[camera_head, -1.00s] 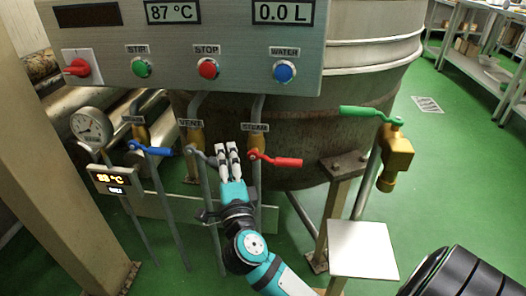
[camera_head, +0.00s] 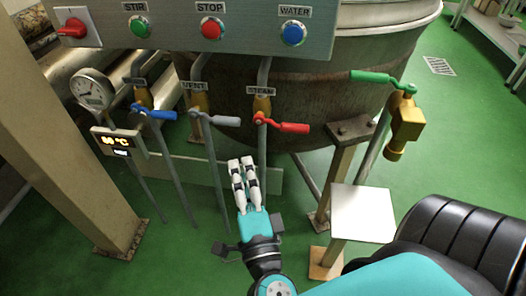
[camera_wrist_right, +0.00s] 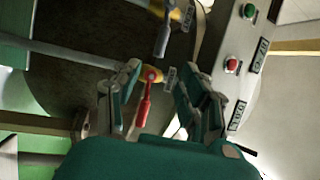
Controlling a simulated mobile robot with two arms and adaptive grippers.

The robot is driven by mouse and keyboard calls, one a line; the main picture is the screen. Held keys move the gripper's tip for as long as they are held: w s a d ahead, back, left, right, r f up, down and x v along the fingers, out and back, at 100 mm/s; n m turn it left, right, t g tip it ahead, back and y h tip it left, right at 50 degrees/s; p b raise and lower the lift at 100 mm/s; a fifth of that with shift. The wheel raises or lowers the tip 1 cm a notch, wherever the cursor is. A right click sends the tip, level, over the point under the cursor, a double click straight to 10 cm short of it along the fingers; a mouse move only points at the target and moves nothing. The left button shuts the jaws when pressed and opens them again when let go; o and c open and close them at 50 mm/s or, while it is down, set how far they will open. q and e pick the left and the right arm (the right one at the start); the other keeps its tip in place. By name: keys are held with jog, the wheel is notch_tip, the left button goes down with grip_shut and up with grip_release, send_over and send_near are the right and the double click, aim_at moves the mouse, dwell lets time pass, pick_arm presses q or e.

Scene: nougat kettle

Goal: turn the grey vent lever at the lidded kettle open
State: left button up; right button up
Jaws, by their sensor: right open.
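The grey vent lever (camera_head: 220,120) points right from its brass valve under the VENT label in the head view, nearly level. It also shows near the top of the right wrist view (camera_wrist_right: 163,38). My right gripper (camera_head: 242,163) is open and empty, below the grey lever and the red steam lever (camera_head: 290,127), apart from both in the head view. In the right wrist view, the red lever (camera_wrist_right: 144,104) shows between my open fingers (camera_wrist_right: 158,75); I cannot tell the depth gap. The large kettle (camera_head: 310,110) stands behind the valves. My left gripper is out of view.
A blue lever (camera_head: 155,113) is left of the vent lever. A green lever (camera_head: 382,77) sits on a brass tap at right. The control panel (camera_head: 180,42) hangs above. A gauge (camera_head: 92,90) and display (camera_head: 118,143) are at left. A square plate (camera_head: 362,213) stands right of my gripper.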

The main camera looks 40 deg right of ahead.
jog(key=s+r+n+t+h+b, duration=0.1)
jog(key=s+r+t+h, duration=0.4)
jog(key=r, duration=0.5)
jog(key=shift+s+d+r+n+h+b, duration=0.15)
jog(key=shift+d+r+n+h+b, duration=0.2)
jog(key=shift+h+b, duration=0.35)
jog(key=shift+f, duration=0.1)
